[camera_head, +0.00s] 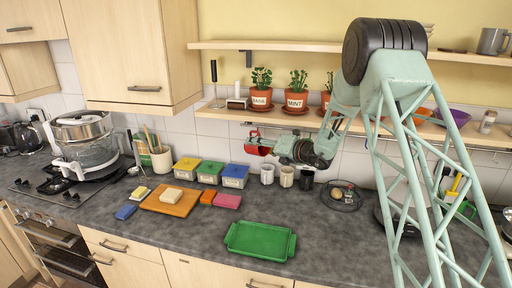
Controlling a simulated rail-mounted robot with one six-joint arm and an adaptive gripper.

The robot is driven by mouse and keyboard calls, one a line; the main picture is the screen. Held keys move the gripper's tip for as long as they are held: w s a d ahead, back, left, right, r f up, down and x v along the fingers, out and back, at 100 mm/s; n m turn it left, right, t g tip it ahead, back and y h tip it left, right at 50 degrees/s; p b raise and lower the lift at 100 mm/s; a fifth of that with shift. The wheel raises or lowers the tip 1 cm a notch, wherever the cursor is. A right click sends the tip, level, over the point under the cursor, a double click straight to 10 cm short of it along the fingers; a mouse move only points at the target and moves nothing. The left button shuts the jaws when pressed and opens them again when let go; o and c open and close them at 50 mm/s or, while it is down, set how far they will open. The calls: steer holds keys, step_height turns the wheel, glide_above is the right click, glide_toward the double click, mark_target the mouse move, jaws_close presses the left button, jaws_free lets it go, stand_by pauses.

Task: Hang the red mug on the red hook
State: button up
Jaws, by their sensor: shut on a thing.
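A small red mug (252,142) is at the end of my arm, in front of the tiled wall just below the lower shelf. My gripper (268,147) is shut on it and holds it well above the counter. The dark gripper body and wrist are to the right of the mug. The mug is close to the rail (246,124) under the shelf; I cannot tell whether it touches the rail. I cannot make out a red hook; it may be hidden by the mug or too small to see.
Two pale mugs (267,174) and a black mug (306,180) stand on the counter below. Potted herbs (297,97) stand on the lower shelf (225,112) above. Coloured boxes (209,172) and a green tray (261,240) are on the counter. Bare counter lies around the tray.

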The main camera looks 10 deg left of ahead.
steer(key=shift+w+d+f+b, duration=0.1)
steer(key=shift+w+f+b, duration=0.2)
steer(key=shift+w+f, duration=0.15)
steer(key=shift+w, duration=0.15)
stand_by(0.6)
steer(key=o, duration=1.1)
steer(key=shift+v, duration=6)
